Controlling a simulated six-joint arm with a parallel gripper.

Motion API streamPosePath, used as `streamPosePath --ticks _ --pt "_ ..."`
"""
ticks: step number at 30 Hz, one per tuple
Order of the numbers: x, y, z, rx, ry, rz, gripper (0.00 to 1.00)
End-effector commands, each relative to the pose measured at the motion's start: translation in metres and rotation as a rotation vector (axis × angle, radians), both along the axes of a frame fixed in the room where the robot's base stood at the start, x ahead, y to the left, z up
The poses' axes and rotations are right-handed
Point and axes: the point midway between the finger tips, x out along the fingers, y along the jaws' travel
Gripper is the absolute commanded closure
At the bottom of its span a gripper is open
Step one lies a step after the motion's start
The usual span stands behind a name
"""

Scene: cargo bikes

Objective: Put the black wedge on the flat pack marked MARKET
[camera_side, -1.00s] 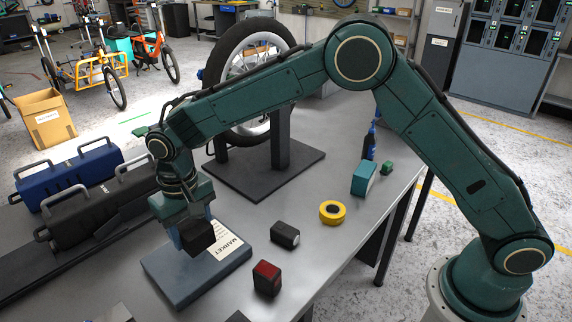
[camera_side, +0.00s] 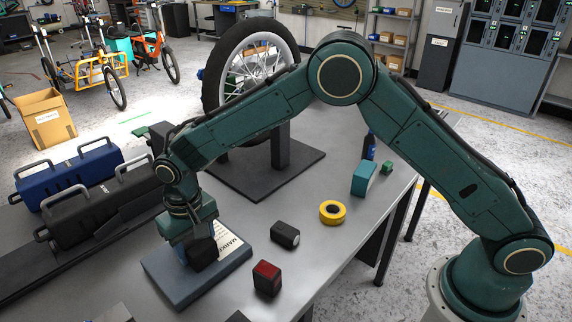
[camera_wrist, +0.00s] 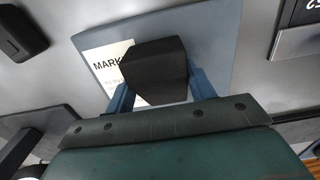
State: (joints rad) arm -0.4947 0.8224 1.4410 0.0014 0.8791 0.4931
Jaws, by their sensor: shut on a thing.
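The black wedge (camera_side: 203,253) is between the fingers of my gripper (camera_side: 198,246), which is shut on it. It also shows in the wrist view (camera_wrist: 155,70), between the two blue-grey fingers. The wedge is over the blue-grey flat pack marked MARKET (camera_side: 180,292), low and close to its top face; I cannot tell whether it touches. The pack's white label is partly hidden by the wedge and gripper. In the wrist view the pack (camera_wrist: 210,35) lies behind the wedge.
A dark block (camera_side: 285,235) and a red-faced block (camera_side: 267,278) lie right of the pack. A yellow tape roll (camera_side: 332,212), a teal box (camera_side: 364,179) and a wheel on a stand (camera_side: 262,178) are farther back. Blue (camera_side: 85,175) and black (camera_side: 75,212) cases stand left.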

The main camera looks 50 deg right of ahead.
Motion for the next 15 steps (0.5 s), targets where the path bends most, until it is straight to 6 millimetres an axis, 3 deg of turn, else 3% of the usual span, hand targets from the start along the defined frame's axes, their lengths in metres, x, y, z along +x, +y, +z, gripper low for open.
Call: streamPosePath --ticks 6,7,9,15 --pt "0.0002 0.0001 -0.0028 0.0 -0.001 0.0 0.74" --pt "0.0001 0.0 -0.0028 0.0 0.0 0.0 0.4" --pt "0.0001 0.0 -0.0027 0.0 0.0 0.0 0.26" --pt "0.0 0.0 -0.0027 0.0 0.0 0.0 0.24"
